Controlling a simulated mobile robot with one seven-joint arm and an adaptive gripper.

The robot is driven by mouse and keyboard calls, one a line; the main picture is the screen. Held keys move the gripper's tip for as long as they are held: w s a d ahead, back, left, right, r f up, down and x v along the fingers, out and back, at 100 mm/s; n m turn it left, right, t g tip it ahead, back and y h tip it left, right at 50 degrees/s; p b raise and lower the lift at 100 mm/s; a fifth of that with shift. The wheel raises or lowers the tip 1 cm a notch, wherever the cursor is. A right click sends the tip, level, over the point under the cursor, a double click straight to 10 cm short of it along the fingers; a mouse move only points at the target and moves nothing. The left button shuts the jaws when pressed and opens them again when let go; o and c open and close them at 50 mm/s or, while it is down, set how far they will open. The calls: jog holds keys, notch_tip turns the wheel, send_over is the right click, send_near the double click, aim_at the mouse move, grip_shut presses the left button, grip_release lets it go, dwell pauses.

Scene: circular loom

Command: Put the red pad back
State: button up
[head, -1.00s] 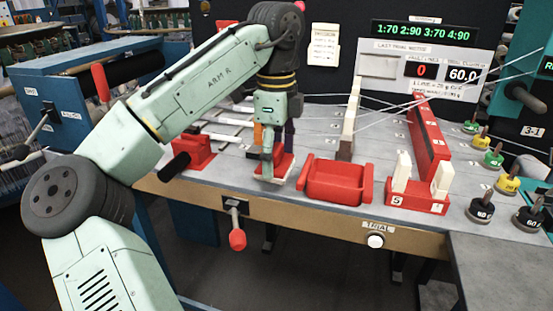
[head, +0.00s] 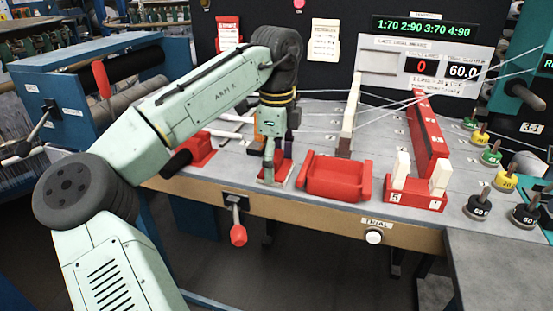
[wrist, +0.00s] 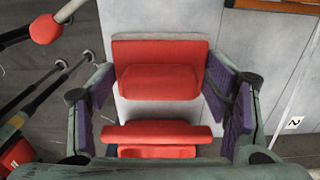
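A red pad-like piece (head: 283,169) sits on a pale base near the table's front edge. My gripper (head: 269,171) points down right at it and hides part of it. In the wrist view a red piece with a raised block (wrist: 160,82) lies between my two purple-lined fingers, and my gripper (wrist: 165,95) is open around it. Small gaps show beside the red piece. A second red part (wrist: 158,138) shows nearer the camera; I cannot tell whether both belong to one pad.
A red tray (head: 338,192) stands just right of my gripper. A red holder with white blocks (head: 415,200) is further right, near several weights (head: 479,207). A red-knobbed lever (head: 238,235) hangs below the table edge. Threads stretch above the table at right.

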aim_at(277, 155)
jog(key=o, duration=0.4)
notch_tip(277, 155, up, 12)
jog(key=p, duration=0.1)
jog(key=shift+r, duration=0.2)
dwell(0.4)
